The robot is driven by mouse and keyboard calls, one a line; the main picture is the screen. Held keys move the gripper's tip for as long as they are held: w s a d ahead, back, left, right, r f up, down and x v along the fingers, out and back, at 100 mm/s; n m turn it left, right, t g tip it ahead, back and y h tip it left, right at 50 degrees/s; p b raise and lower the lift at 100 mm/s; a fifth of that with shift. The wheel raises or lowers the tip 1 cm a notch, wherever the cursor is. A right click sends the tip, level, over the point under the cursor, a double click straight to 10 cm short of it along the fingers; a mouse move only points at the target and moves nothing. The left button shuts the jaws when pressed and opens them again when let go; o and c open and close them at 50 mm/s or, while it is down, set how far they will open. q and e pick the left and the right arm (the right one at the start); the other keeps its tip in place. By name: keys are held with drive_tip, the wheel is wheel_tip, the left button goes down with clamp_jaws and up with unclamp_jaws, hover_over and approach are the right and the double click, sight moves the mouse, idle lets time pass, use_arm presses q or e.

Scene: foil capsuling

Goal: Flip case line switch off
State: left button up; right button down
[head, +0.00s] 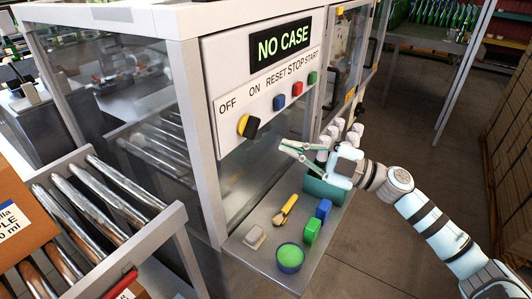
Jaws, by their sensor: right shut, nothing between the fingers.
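The case line switch (248,126) is a black and yellow rotary knob on the white control panel (225,84), below the OFF and ON labels. Its yellow part is on the left side and its black part on the right. I cannot tell for sure which label it points to. My right gripper (283,146) is shut and empty, in front of the machine, to the right of and a little below the knob and apart from it. Above the labels, a display (282,48) reads NO CASE in green. My left gripper is out of view.
Blue (279,102), red (297,88) and green (312,78) buttons sit right of the knob. Below, a shelf (262,267) holds a green-filled bowl (290,257), a yellow-handled tool (286,208), small blocks and a teal bin (322,189). A roller conveyor (130,208) stands at left.

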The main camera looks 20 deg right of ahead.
sight(255, 134)
drive_tip(key=shift+r+p, duration=0.2)
drive_tip(key=shift+p, duration=0.1)
drive_tip(key=shift+a+r, duration=0.1)
drive_tip(key=w+a, duration=0.1)
drive_tip(key=w, duration=0.1)
drive_tip(key=w+a+p, duration=0.1)
drive_tip(key=w+a, duration=0.1)
drive_tip(key=w, duration=0.1)
drive_tip(key=w+a+p, duration=0.1)
drive_tip(key=w+a, duration=0.1)
drive_tip(key=w, duration=0.1)
drive_tip(key=shift+a+f, duration=0.2)
drive_tip(key=shift+a, duration=0.05)
drive_tip(key=shift+w+d+f, duration=0.1)
drive_tip(key=shift+d+f, duration=0.05)
drive_tip(key=shift+d, duration=0.35)
drive_tip(key=shift+a, duration=0.15)
